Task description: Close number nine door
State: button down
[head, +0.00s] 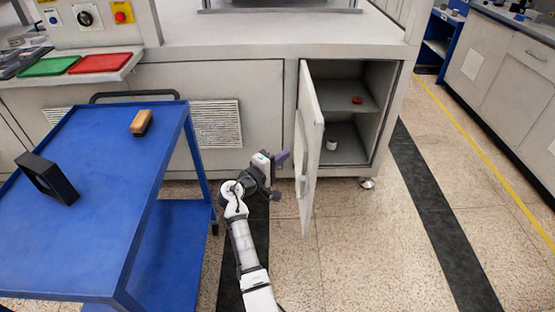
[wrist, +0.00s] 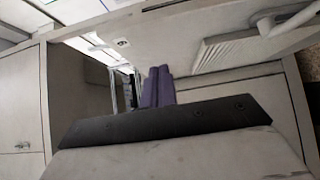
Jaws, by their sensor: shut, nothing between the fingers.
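The cabinet door (head: 309,135) stands swung out at the front of the grey machine, hinged on the left side of its opening. My gripper (head: 285,157) is shut and empty, just left of the door's outer face, pointing toward the cabinet. I cannot tell whether it touches the door. In the wrist view the purple fingers (wrist: 158,86) lie together.
The compartment holds a red item (head: 357,100) on its shelf and a small white item (head: 331,144) below. A blue cart (head: 95,215) with a brush (head: 141,122) and black frame (head: 46,178) stands left. Floor (head: 375,240) is clear right of the door.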

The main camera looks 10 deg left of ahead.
aim_at(313, 143)
jog(key=w+d+p, duration=0.1)
jog(key=w+d, duration=0.4)
jog(key=shift+d+r+p, duration=0.1)
jog(key=shift+d+p, duration=0.05)
jog(key=shift+p, duration=0.25)
jog(key=shift+w+d, duration=0.2)
jog(key=shift+d, duration=0.25)
jog(key=shift+d, duration=0.1)
